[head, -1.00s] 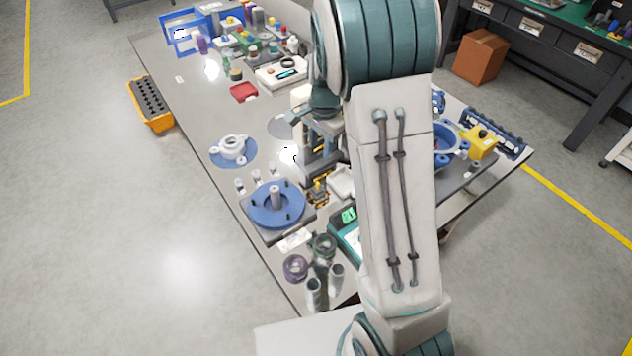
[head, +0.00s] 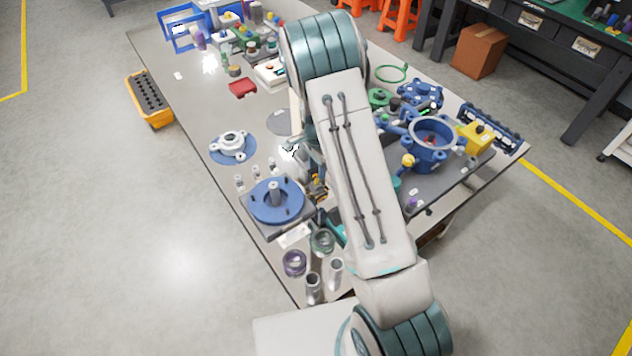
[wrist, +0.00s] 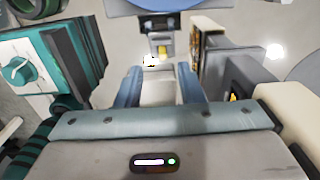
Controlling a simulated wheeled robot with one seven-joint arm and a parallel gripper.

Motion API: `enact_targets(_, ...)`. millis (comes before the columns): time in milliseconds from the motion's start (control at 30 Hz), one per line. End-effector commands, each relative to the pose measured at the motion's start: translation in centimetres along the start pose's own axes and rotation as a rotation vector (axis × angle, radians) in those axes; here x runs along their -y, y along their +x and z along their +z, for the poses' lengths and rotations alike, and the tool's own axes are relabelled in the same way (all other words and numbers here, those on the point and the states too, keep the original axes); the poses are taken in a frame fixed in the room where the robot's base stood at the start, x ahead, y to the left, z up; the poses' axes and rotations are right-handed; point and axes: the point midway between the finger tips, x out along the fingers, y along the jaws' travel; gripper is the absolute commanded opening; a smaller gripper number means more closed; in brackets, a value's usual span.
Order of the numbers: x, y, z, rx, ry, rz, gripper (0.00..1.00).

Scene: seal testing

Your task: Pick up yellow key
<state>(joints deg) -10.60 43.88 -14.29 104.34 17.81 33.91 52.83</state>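In the wrist view, my gripper (wrist: 160,76) points at the table with its two blue-grey fingers apart and nothing visible between them. A small yellow piece (wrist: 163,49) lies just beyond the fingertips, near the middle, by a grey metal part. It may be the yellow key; it is too small to be sure of its shape. In the head view, a small yellow patch (head: 318,188) shows beside my arm, right of the blue round flange fixture. My arm hides the gripper and much of the mid-table there.
In the wrist view, a teal device with a knob (wrist: 18,70) stands close on the left, and a grey block (wrist: 222,75) stands close on the right. The blue flange (head: 276,201), glass jars (head: 322,242) and a blue valve body (head: 430,145) occupy the table.

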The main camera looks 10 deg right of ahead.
Motion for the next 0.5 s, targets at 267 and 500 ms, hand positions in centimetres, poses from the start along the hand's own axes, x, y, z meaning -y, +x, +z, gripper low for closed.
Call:
enact_targets(267, 0.3, 3.1, 0.4, 0.002, 0.000, 0.004, 0.35)
enact_targets(500, 0.3, 4.9, 0.4, 0.001, -0.001, 0.002, 0.35)
